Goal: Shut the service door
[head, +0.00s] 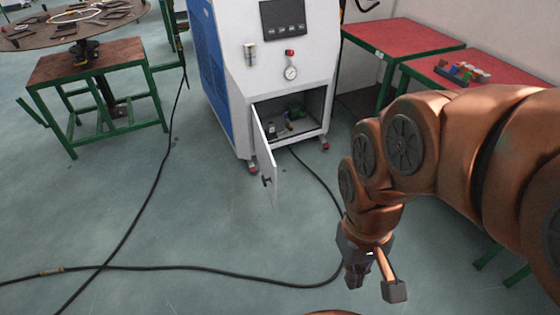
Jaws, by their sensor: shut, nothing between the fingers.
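The service door (265,163) is a white panel low on the front of the white gas generator (242,75). It stands open, swung outward from the left side of the opening, with a small dark handle (267,181) on it. Behind it the compartment (305,110) shows some fittings inside. My gripper (358,276) is at the lower right of the head view, pointing down, to the right of the door and apart from it.
A black hose (200,267) runs across the floor in front of the generator. Red-topped green tables (405,36) stand at the right. A round table (60,32) and a green-framed stand (85,62) are at the left. Floor between door and gripper is mostly clear.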

